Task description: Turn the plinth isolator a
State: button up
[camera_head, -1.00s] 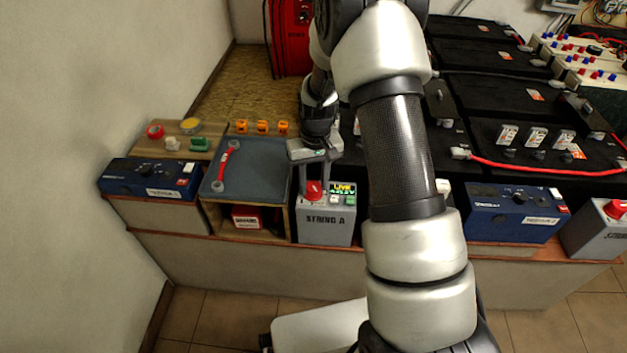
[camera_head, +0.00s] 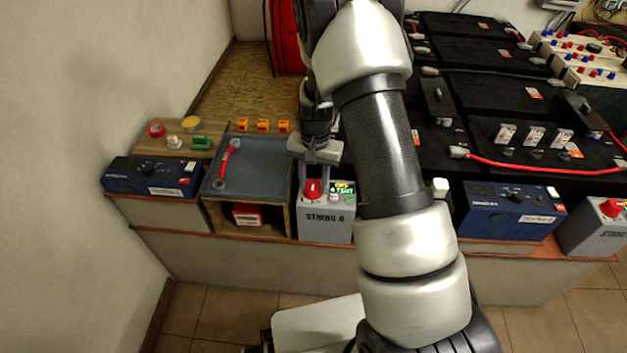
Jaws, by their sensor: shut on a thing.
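The plinth isolator a is a grey box (camera_head: 326,228) marked "STRING A" on the front ledge. Its red knob (camera_head: 313,189) sits on the top left of the box. The small display (camera_head: 343,187) beside the knob shows green and yellow text that appears to read "OFF". My gripper (camera_head: 314,178) points down over the box, shut on the red knob. The fingers hide part of the knob, and my arm covers the area to the right.
Blue units (camera_head: 150,178) stand at far left and right (camera_head: 510,212). A second grey isolator (camera_head: 597,232) is at far right. Black batteries (camera_head: 490,95) fill the back right.

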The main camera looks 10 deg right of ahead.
aim_at(315, 185)
dwell(0.3)
jog(key=o, duration=1)
jog(key=shift+o, duration=0.2)
jog(key=shift+r, duration=0.15)
notch_tip(315, 185, up, 17)
jog(key=p, duration=0.3)
jog(key=shift+s+d, duration=0.15)
jog(key=shift+d, duration=0.05)
jog(key=shift+r, duration=0.15)
